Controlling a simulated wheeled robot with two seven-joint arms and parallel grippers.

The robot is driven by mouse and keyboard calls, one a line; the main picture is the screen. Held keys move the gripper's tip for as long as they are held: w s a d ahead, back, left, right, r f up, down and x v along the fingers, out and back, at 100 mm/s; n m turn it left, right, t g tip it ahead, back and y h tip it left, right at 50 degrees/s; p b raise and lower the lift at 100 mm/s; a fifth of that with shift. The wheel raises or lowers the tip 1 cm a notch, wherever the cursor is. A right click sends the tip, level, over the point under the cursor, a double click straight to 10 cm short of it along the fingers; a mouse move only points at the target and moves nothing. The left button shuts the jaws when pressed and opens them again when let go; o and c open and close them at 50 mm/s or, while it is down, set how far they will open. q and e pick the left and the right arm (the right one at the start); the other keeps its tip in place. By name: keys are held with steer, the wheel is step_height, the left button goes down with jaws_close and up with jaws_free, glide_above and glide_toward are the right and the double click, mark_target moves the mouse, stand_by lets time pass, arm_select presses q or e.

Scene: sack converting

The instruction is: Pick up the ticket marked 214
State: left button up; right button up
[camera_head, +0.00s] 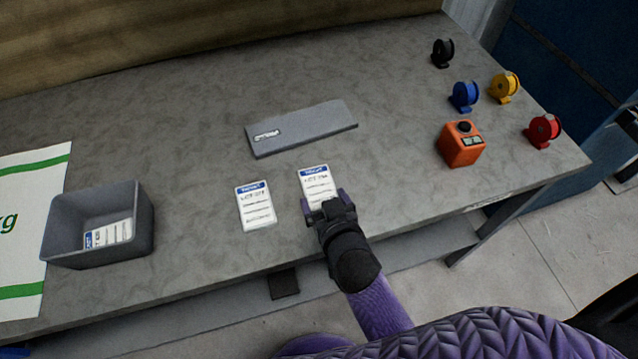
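Two white tickets with blue header bands lie side by side on the grey table. The right ticket (316,180) has a lot number that may read 214, but the print is too small to be sure. The left ticket (255,206) has a different-looking number, also blurred. My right gripper (327,203) is at the lower end of the right ticket, its fingers apart, one near each side edge. It hides that lower end; I cannot tell whether it touches the ticket. My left gripper is not in view.
A grey bin (144,222) at the left holds another ticket (108,234). A sack (40,220) lies beyond it. A grey labelled block (310,128) lies behind the tickets. An orange device (460,148) and several coloured reels, including a blue one (464,95), stand at the right.

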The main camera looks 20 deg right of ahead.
steer(key=c, duration=0.4)
